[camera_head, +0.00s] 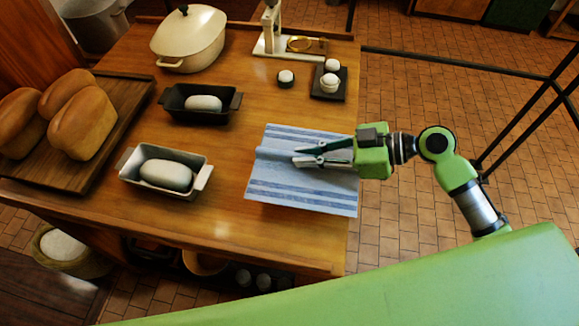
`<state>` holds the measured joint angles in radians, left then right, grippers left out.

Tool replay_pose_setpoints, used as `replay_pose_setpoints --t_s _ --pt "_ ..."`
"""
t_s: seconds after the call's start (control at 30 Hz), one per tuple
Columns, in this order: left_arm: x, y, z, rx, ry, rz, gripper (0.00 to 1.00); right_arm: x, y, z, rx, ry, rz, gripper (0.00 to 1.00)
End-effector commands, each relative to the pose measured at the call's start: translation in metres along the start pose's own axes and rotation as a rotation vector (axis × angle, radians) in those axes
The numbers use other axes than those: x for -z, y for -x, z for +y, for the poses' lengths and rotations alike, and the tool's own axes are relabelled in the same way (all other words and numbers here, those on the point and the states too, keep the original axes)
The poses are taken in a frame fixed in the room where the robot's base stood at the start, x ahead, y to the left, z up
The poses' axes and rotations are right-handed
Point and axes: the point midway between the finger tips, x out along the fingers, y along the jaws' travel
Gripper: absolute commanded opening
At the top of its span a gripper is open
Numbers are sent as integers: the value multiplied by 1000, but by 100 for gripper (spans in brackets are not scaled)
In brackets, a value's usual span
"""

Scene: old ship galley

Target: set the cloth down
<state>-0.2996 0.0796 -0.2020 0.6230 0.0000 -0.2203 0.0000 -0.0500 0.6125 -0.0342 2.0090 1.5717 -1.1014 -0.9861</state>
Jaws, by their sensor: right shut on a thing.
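The cloth (290,194) is light blue and white with darker blue stripes. It lies flat over the right part of the wooden table (235,235), with its right side at the table's right edge. My right gripper (300,157) comes in from the right, low over the cloth, and is shut on it. A raised fold of the cloth shows at the fingertips. The gripper and its fingers hide part of the cloth. My left gripper is not in view.
A white loaf pan (128,175) and a dark loaf pan (180,115), each with dough, stand left of the cloth. Loaves (83,125) lie on a board at the far left. A lidded pot (188,38), a scale (270,45) and a small dark tray (329,95) stand further back.

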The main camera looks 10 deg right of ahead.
Motion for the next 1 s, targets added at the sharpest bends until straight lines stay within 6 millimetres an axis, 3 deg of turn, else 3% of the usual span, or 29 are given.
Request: replay_pose_setpoints --t_s 0.13,0.43,0.63,1.0 --pt "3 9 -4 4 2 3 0 -13 -27 -5 1 -5 2 0" --pt "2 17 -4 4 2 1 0 -29 -53 -9 1 -4 1 0" --pt "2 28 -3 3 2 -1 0 -53 -61 -8 0 -4 0 0" --pt "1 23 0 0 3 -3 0 -60 -63 -8 0 -1 -1 0"
